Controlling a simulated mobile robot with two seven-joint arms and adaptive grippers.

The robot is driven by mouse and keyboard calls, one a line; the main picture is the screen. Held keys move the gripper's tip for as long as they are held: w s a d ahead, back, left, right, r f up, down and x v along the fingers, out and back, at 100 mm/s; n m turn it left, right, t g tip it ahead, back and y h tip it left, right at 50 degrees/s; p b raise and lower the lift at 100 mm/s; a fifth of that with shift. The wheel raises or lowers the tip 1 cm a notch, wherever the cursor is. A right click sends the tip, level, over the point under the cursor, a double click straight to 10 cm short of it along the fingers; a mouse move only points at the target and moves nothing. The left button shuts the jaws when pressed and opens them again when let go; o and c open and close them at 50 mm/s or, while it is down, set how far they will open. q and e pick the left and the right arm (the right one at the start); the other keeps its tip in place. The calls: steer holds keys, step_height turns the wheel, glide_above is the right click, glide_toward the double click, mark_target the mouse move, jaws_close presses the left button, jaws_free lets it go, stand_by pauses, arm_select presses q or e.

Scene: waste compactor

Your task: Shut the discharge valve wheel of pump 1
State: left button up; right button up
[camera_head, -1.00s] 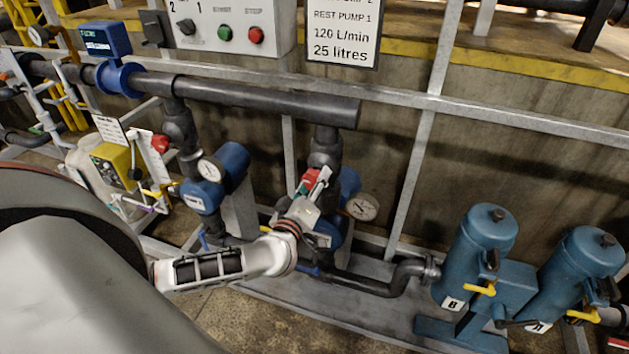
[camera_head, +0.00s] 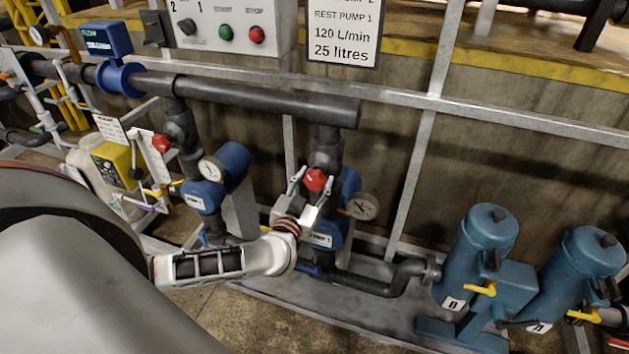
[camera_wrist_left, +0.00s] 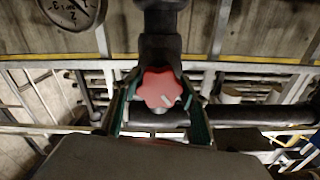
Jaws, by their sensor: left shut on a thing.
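The red discharge valve wheel (camera_head: 315,180) sits on the dark vertical pipe above the blue pump 1 (camera_head: 348,187), whose label reads as pump 1. My left gripper (camera_head: 311,178) reaches it from the front, with one finger on each side of the wheel. In the left wrist view the lobed red wheel (camera_wrist_left: 158,88) with a pale mark lies between the two green-lined fingers of my left gripper (camera_wrist_left: 160,108). The gripper is shut on the wheel. The gripper body hides part of the pump. My right gripper is not in view.
A pressure gauge (camera_head: 362,206) stands just right of the wheel. Another red wheel (camera_head: 161,143) and another blue pump (camera_head: 232,165) are to the left. The thick horizontal pipe (camera_head: 260,97) runs above. Blue filter housings (camera_head: 480,250) stand at the right.

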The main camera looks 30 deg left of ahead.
arm_select(q)
steer(key=m, duration=0.6)
steer(key=shift+m, duration=0.3)
steer(key=shift+a, duration=0.1)
stand_by(0.4)
steer(key=o, duration=1.1)
steer(key=shift+v, duration=6.05)
